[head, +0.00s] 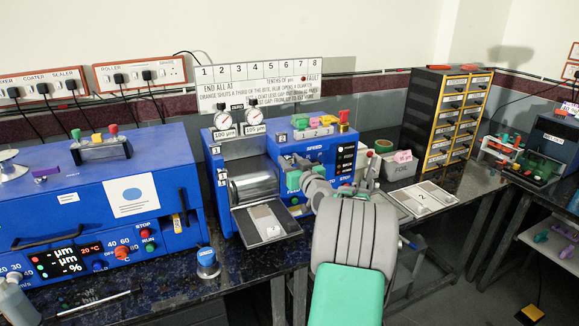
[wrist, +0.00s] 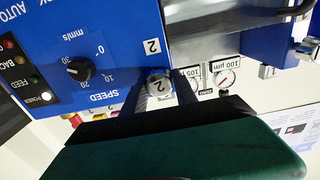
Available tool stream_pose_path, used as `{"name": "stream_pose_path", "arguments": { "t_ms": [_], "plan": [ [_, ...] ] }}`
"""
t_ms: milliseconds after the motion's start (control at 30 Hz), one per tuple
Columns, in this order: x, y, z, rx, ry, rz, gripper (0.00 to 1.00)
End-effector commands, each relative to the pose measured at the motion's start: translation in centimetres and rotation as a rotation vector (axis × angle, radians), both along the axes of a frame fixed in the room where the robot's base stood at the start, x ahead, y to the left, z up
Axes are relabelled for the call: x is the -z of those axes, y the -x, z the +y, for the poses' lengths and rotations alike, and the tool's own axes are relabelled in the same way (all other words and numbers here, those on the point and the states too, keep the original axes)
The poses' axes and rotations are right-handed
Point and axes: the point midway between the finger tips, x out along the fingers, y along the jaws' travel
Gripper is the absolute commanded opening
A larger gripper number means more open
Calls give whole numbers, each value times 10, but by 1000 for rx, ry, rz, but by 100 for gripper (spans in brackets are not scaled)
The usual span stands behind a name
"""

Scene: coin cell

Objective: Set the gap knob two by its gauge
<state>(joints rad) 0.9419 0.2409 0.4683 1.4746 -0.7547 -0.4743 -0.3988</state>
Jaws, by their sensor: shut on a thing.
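Gap knob two (wrist: 157,84), a silvery round knob marked 2, sits on the blue machine face in the wrist view, under a white plate marked 2. My gripper (wrist: 163,90) is shut on it, a dark finger at either side. In the head view, my arm hides the knob. Two round gauges stand on top of the blue roller machine (head: 283,139): the left one (head: 222,121) is labelled 100 µm, the right one (head: 252,118) 105 µm. In the wrist view, the 100 µm gauge (wrist: 227,79) shows upside down. Needle readings are too small to tell.
The black speed knob (wrist: 80,69) and indicator lamps are close to my gripper in the wrist view. A long blue machine (head: 90,205) stands left in the head view. A drawer cabinet (head: 440,120) and a foil bin (head: 400,171) stand right.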

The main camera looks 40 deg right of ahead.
Motion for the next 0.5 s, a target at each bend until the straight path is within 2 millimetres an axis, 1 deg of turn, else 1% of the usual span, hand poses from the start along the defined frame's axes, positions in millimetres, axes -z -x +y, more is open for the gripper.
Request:
{"name": "stream_pose_path", "arguments": {
  "t_ms": [33, 200, 500],
  "plan": [
    [3, 0, 0, 0, -28, -8, 0],
    [3, 0, 0, 0, -125, -35, 0],
    [2, 0, 0, 0, -217, -61, 0]
  ]
}}
